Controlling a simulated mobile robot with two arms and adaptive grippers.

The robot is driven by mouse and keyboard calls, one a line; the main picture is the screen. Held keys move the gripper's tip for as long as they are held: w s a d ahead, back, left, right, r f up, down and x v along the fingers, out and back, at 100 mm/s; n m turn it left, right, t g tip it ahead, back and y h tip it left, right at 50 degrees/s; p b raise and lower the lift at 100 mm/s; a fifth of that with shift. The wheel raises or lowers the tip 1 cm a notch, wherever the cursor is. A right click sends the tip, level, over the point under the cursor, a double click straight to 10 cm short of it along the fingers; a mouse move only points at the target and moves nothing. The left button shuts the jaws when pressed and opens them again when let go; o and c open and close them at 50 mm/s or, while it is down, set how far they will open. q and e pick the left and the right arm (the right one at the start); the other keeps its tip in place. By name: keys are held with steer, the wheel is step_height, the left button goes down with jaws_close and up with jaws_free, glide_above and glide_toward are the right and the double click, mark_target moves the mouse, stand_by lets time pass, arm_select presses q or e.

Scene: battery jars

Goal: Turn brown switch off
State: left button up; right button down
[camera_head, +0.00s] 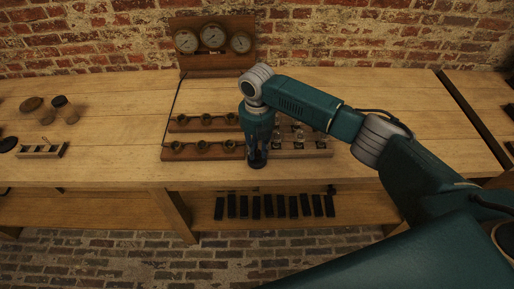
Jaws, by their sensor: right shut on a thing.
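My right gripper (257,160) points down at the front edge of the wooden boards on the bench. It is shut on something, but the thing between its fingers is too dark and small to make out. No brown switch can be clearly told apart; the gripper covers part of the boards. Small metal and dark fittings (299,143) sit on the board to the right of the gripper. My left gripper is not in view.
Two wooden strips with round brown sockets (202,147) lie left of the gripper. A wooden panel with three gauges (212,37) stands behind. A small tray (40,152) and round jars (65,109) are at the left. Several dark blocks (268,207) stand on the lower shelf.

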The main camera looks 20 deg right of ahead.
mark_target(257, 152)
steer(key=shift+s+f+n, duration=0.1)
steer(key=shift+n, duration=0.4)
steer(key=c, duration=1.5)
jaws_free()
step_height(257, 152, up, 12)
steer(key=shift+r, duration=0.1)
